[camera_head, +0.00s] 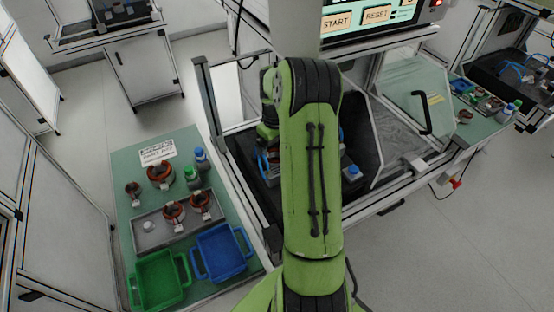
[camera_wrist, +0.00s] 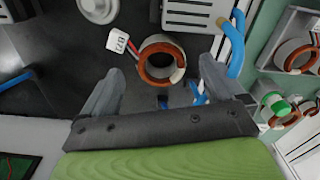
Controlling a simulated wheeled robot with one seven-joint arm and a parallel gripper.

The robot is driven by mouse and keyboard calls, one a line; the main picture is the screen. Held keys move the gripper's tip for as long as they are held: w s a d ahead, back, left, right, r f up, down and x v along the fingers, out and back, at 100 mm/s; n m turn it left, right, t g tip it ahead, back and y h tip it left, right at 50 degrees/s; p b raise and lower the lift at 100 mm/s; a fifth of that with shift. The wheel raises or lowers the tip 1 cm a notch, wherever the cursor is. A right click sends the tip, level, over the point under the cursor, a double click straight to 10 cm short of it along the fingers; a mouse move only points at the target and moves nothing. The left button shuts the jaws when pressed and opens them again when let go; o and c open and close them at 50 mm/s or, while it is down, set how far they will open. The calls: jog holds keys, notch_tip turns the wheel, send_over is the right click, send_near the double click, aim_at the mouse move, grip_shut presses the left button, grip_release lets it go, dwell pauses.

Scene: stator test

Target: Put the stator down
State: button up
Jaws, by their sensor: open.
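A stator (camera_wrist: 146,66), a grey ring with copper windings, red and dark leads and a white tag (camera_wrist: 117,41), sits on the dark surface of the test station in the wrist view. My gripper (camera_wrist: 160,72) is open, with one finger to the left of the stator and one to the right. I see a gap between each finger and the ring. Whether the stator rests in a fixture is not clear. In the head view my green arm hides the gripper and most of that spot inside the station (camera_head: 262,187).
A green side table (camera_head: 124,222) at left holds other stators (camera_head: 160,173), bottles (camera_head: 200,159), a grey tray (camera_head: 150,240), a green bin (camera_head: 160,280) and a blue bin (camera_head: 222,253). Grey slotted blocks (camera_wrist: 188,12) and a blue hose (camera_wrist: 237,45) lie close to the stator.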

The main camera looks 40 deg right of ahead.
aim_at(275, 156)
notch_tip(275, 156, down, 4)
jog(key=shift+r, duration=0.1)
jog(key=c, duration=1.5)
notch_tip(275, 156, up, 10)
jog(key=shift+p, duration=0.4)
